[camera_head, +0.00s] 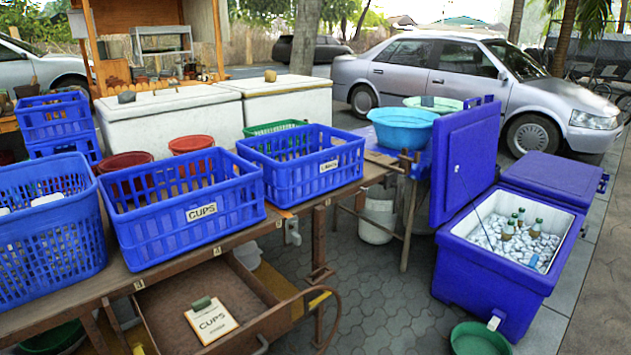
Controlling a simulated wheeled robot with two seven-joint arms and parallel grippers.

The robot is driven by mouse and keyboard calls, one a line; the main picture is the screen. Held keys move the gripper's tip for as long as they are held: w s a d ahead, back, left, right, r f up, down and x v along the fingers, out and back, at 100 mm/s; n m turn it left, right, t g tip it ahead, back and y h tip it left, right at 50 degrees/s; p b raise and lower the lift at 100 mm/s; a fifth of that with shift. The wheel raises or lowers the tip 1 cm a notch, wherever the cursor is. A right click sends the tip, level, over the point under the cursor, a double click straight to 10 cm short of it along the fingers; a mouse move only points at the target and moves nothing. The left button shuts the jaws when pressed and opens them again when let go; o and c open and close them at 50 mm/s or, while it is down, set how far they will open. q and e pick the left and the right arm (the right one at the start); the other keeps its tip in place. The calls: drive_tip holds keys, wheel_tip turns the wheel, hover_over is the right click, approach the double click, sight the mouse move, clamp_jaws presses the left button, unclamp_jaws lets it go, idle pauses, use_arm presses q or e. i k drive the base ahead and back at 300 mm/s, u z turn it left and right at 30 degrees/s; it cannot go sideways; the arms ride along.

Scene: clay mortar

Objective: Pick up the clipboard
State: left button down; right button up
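A cream clipboard (211,320) with the word "CUPS" and a dark green clip-like piece at its upper edge lies face up. It rests in an open brown tray or drawer (168,300) below the front edge of the table. The clipboard lies slightly turned, and nothing covers its face. Neither of my grippers can be made out in the head view.
The wooden table (130,283) overhangs the tray and carries blue crates (185,215) (310,170). A curved brown piece (337,325) stands right of the tray. A blue cooler (485,275) holding ice and bottles and a green basin (480,340) stand on the paving farther right.

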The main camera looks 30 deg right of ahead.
sight(208, 318)
drive_tip(key=u, duration=3.55)
drive_tip(key=k, duration=1.05)
drive_tip(key=z, duration=2)
